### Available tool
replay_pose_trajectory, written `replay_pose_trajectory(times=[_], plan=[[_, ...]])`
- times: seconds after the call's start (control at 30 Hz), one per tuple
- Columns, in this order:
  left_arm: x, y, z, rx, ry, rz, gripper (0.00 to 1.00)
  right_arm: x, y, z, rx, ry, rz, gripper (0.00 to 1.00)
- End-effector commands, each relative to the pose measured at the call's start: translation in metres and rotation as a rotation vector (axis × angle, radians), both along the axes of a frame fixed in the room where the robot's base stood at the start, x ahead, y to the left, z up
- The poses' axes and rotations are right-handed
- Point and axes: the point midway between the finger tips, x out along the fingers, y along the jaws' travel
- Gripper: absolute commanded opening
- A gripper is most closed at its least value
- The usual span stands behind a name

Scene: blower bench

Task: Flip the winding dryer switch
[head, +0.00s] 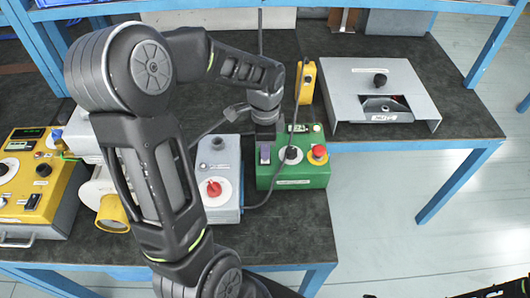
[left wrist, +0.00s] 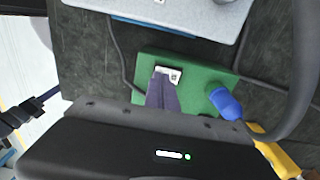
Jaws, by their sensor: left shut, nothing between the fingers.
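A green control box (head: 298,178) stands on the dark bench, with a black knob (head: 290,155) and a red push button (head: 319,151) on its top. Its label is too small to read. A switch with a white plate (left wrist: 175,75) is on the green box (left wrist: 140,66), partly covered by my fingers. My left gripper (head: 265,146) is shut and empty, pointing down at the left part of the box. In the left wrist view its fingertips (left wrist: 161,82) are at the switch plate. Contact and the switch's position cannot be told.
A grey box with a red knob (head: 214,188) stands close left of the green box. A yellow pendant (head: 307,83) and a grey metal housing (head: 380,90) lie behind and right. A yellow instrument (head: 30,180) is far left. Cables run around the green box. The bench front right of it is free.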

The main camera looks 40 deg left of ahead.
Motion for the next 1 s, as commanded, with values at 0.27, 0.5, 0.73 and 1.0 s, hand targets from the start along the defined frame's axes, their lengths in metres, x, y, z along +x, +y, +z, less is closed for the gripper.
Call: replay_pose_trajectory(times=[0.27,0.5,0.73,1.0], plan=[[0.001,0.000,0.029,0.001,-0.002,0.000,0.00,0.000,0.000,0.024,0.000,0.000,0.000,0.36],[0.000,0.000,0.050,0.000,-0.001,0.000,0.00,0.000,0.000,0.040,0.000,0.000,0.000,0.36],[0.000,0.000,0.056,0.001,-0.001,0.000,0.00,0.000,0.000,0.044,0.000,0.000,0.000,0.36],[0.000,0.000,0.055,0.001,-0.001,0.000,0.00,0.000,0.000,0.043,0.000,0.000,0.000,0.36]])
